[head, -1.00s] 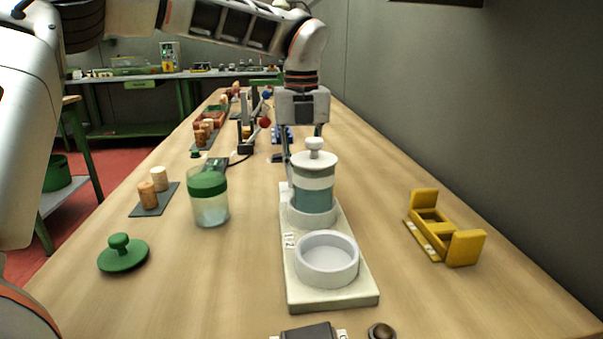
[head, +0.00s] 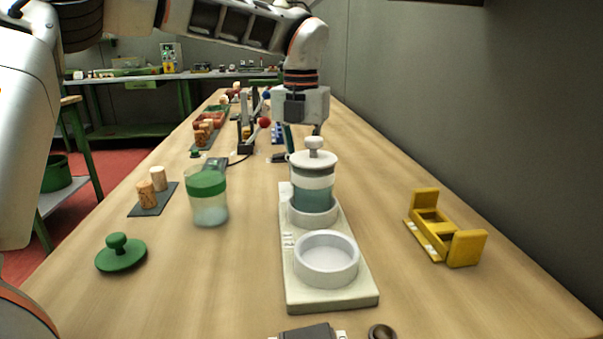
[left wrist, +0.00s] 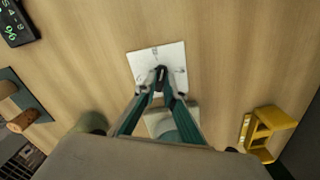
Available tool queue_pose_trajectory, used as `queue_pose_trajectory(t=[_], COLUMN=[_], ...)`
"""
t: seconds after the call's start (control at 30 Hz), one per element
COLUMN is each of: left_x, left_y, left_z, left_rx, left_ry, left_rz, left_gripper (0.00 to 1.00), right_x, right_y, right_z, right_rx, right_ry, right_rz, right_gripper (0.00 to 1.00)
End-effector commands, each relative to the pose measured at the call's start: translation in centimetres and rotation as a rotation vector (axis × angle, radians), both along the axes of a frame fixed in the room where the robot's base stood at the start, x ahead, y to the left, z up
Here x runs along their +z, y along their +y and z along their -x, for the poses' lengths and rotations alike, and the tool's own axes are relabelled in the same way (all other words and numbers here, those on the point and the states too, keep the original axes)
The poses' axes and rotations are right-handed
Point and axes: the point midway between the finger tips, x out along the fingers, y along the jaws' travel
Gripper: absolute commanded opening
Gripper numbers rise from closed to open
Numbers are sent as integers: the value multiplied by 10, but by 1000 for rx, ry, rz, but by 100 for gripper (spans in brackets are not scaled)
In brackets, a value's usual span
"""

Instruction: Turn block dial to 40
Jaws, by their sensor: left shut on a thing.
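In the left wrist view a white square plate (left wrist: 143,62) with small dark marks lies on the bench, with a small dark knob (left wrist: 162,72) at its middle. My left gripper (left wrist: 161,80) points down and is shut on this knob, one finger on each side. The number the knob points to is too small to read. In the head view my left gripper (head: 301,140) is behind the white-and-teal jar (head: 314,182), which hides the fingertips and most of the plate. My right gripper is not in view.
The jar stands on a white base (head: 300,292) with an empty white ring (head: 327,258). A yellow holder (head: 443,232) is right.

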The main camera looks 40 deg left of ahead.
Motion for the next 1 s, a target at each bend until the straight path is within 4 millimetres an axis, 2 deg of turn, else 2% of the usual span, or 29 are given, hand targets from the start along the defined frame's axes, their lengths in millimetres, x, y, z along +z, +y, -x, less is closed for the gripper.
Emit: queue_pose_trajectory(t=[1.0], left_x=[-1], left_y=[0], left_z=[0], left_rx=[-967], left_ry=[2], left_rz=[0], left_gripper=[0], right_x=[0], right_y=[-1], right_z=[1], right_rx=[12], right_ry=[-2], right_rz=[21], right_gripper=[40])
